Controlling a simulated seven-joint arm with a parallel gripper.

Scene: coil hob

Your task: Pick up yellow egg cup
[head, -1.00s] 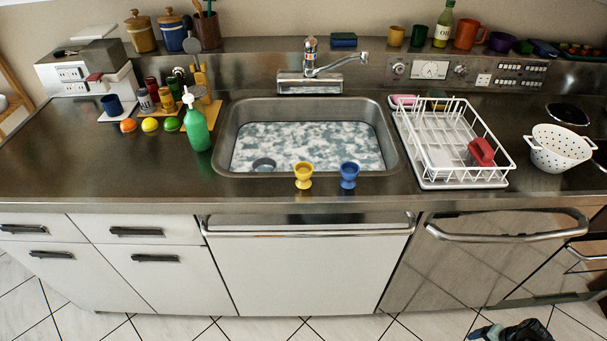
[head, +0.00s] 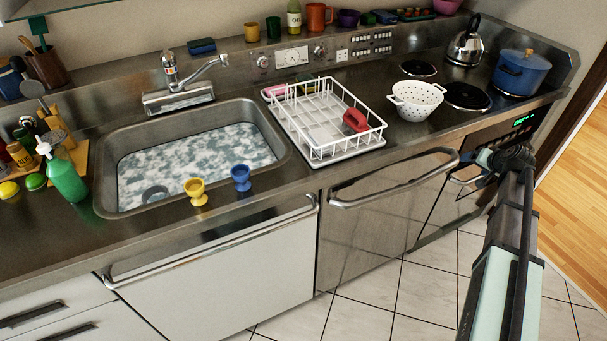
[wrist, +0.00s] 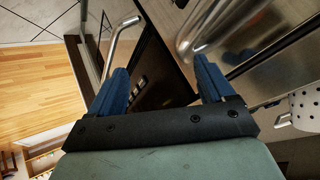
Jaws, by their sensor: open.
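The yellow egg cup (head: 196,191) stands upright on the counter's front strip, just in front of the sink. A blue egg cup (head: 241,178) stands close to its right. My gripper shows in the wrist view (wrist: 160,85) with its two blue fingers spread apart and nothing between them. It points toward the oven front and its handle, far to the right of the yellow egg cup. In the head view my arm comes in at the lower right, and the fingers are not clear there. The yellow egg cup is not in the wrist view.
Behind the egg cups is the sink (head: 107,190) with foamy water. A green soap bottle (head: 64,174) stands left of it. A white dish rack (head: 347,150) and a white colander (head: 415,100) stand to the right. A bar handle (head: 220,240) runs below the counter edge.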

